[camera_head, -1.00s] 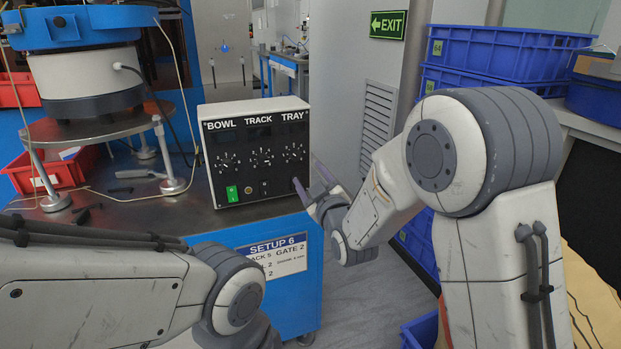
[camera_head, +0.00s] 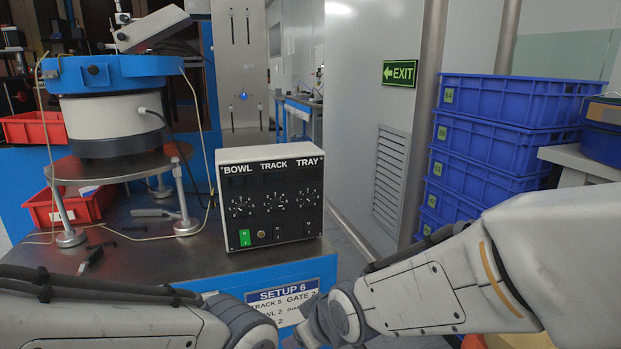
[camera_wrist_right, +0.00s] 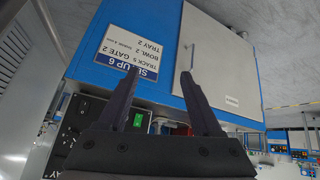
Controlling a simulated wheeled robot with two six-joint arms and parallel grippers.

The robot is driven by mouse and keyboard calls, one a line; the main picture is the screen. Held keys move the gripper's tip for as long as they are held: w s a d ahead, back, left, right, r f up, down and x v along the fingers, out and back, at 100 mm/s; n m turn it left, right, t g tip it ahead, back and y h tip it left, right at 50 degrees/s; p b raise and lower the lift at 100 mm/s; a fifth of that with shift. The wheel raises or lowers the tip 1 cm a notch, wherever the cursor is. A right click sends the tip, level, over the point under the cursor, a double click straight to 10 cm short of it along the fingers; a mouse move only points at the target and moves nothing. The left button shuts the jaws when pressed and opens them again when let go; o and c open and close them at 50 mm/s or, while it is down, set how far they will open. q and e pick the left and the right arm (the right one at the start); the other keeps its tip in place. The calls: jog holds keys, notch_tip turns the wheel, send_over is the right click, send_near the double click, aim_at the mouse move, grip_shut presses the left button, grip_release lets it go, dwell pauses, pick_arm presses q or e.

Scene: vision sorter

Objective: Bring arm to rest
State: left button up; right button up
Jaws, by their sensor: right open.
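My right arm (camera_head: 440,290) comes in from the right in the head view, and its wrist (camera_head: 335,318) is low at the bottom edge, in front of the blue cabinet. In the right wrist view my right gripper (camera_wrist_right: 158,75) is open, with nothing between its two dark fingers. Its fingertips appear in front of the cabinet front, near the SETUP 6 card. My left arm (camera_head: 110,315) crosses the bottom left of the head view; its gripper is out of frame.
A control box (camera_head: 268,200) with BOWL, TRACK and TRAY dials and a green switch (camera_head: 245,238) stands on the metal bench top (camera_head: 150,262). The SETUP 6 card (camera_head: 285,303) hangs below. A bowl feeder (camera_head: 105,115) stands left; blue crates (camera_head: 490,155) are stacked right.

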jog(key=s+d+f+g+h, duration=0.1)
jog(key=s+d+g, duration=0.2)
jog(key=s, duration=0.6)
jog(key=s+d+g+h, duration=0.2)
jog(key=s+d+g, duration=0.1)
jog(key=s, duration=0.7)
notch_tip(320, 180, up, 28)
jog(key=m+p, duration=0.1)
jog(key=p, duration=2.8)
jog(key=shift+r, duration=0.25)
jog(key=shift+w+a, duration=0.1)
